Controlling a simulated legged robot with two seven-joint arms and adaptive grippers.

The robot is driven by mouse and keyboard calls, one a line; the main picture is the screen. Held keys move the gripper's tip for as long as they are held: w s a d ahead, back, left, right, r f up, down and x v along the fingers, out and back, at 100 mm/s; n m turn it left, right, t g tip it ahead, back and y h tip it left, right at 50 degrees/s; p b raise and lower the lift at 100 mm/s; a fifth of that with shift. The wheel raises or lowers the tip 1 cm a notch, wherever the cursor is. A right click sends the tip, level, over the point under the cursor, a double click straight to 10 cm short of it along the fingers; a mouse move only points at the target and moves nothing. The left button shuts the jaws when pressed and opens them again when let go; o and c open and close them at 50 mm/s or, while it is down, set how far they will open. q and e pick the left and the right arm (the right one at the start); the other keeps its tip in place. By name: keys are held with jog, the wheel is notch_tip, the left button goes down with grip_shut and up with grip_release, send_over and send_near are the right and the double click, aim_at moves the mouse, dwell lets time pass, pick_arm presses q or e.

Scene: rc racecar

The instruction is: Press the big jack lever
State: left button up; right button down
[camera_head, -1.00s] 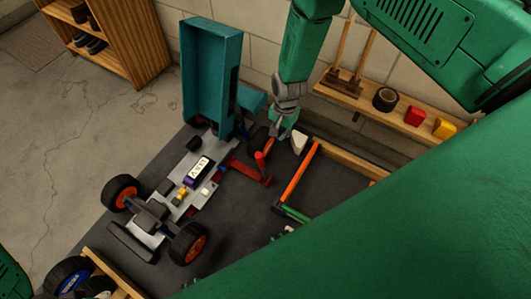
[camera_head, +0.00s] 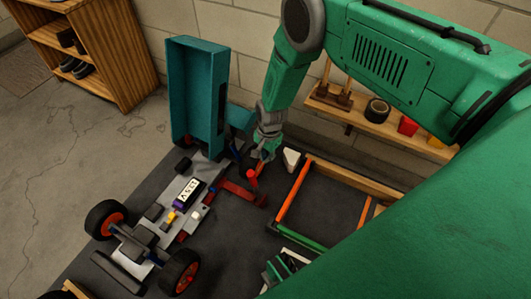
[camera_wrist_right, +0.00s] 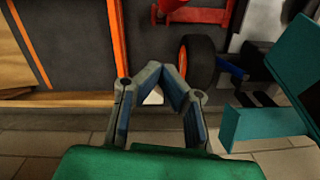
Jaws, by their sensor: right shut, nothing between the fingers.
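The red jack (camera_head: 243,193) lies on the dark mat beside the racecar, with a short red lever with a rounded top (camera_head: 252,176) standing up from it. In the right wrist view part of the red jack (camera_wrist_right: 197,14) shows at the top edge, cut off. My right gripper (camera_head: 262,156) is just behind the jack, above a wheel with an orange rim (camera_wrist_right: 193,60). Its fingers (camera_wrist_right: 168,72) are closed together, empty and apart from the lever. The racecar chassis (camera_head: 170,205) is left of the jack. My left gripper is not in view.
A teal upright panel (camera_head: 196,95) stands just left of my right gripper. A white block (camera_head: 291,160) and an orange bar (camera_head: 292,194) are to its right. A wooden wall shelf (camera_head: 355,113) holds a tape roll (camera_head: 377,110). Bare mat lies in front of the jack.

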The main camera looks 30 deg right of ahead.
jog(key=shift+s+a+f+b, duration=0.2)
jog(key=shift+a+f+b, duration=0.1)
jog(key=shift+a+f, duration=0.35)
jog(key=shift+s+a+f+b, duration=0.25)
jog(key=shift+a+f+b, duration=0.1)
jog(key=shift+a+f, duration=0.3)
jog(key=shift+s+a+f+b, duration=0.2)
jog(key=shift+a+f+b, duration=0.1)
jog(key=shift+a+f, duration=0.3)
jog(key=shift+r, duration=0.1)
jog(key=shift+a, duration=0.15)
